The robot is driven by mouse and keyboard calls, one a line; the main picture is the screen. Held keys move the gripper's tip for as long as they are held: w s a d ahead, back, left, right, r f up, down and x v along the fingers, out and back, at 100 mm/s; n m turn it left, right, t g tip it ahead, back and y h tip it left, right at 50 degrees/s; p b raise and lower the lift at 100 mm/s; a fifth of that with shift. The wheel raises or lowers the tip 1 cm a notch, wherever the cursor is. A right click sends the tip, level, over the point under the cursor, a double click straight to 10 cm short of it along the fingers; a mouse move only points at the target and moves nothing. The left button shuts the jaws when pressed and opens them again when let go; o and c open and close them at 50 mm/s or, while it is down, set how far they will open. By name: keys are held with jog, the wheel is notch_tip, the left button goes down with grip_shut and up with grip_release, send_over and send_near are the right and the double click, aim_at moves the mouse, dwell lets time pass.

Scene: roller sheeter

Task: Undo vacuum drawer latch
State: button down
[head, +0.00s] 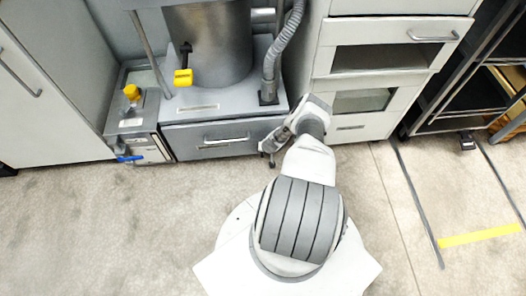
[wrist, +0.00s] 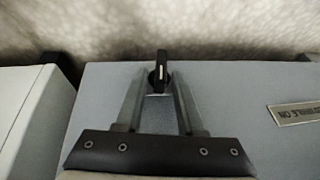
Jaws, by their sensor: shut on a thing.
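The vacuum drawer (head: 185,143) is a grey front with a bar handle, low under the steel cylinder, in the head view. My gripper (head: 270,148) is at the drawer's right end, close to its front. In the wrist view my gripper (wrist: 158,80) has its two fingers on either side of a small black turn latch (wrist: 158,66) with a pale mark, and is shut on it. The latch stands at the edge of a grey panel (wrist: 235,90). In the head view the latch is hidden by my gripper.
A small grey unit with a yellow knob (head: 131,92) and a blue lever (head: 129,158) stands left of the drawer. A yellow-handled valve (head: 183,77) and a ribbed hose (head: 283,45) are above. A cabinet (head: 385,75) stands right. The floor (head: 130,235) in front is clear.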

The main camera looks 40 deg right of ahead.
jog(key=shift+s+d+f+t+y+b, duration=0.1)
jog(key=shift+s+f+t+y+b, duration=0.15)
jog(key=shift+y+b, duration=0.3)
jog(key=shift+d+r+m+t+y, duration=0.15)
jog(key=shift+m+t+y, duration=0.15)
jog(key=shift+t+y, duration=0.3)
jog(key=c, duration=0.9)
grip_release()
jog(key=shift+o, duration=0.2)
jog(key=p+v, duration=0.7)
jog(key=v, duration=1)
jog(key=shift+r+p, duration=0.25)
jog(key=shift+p, duration=0.05)
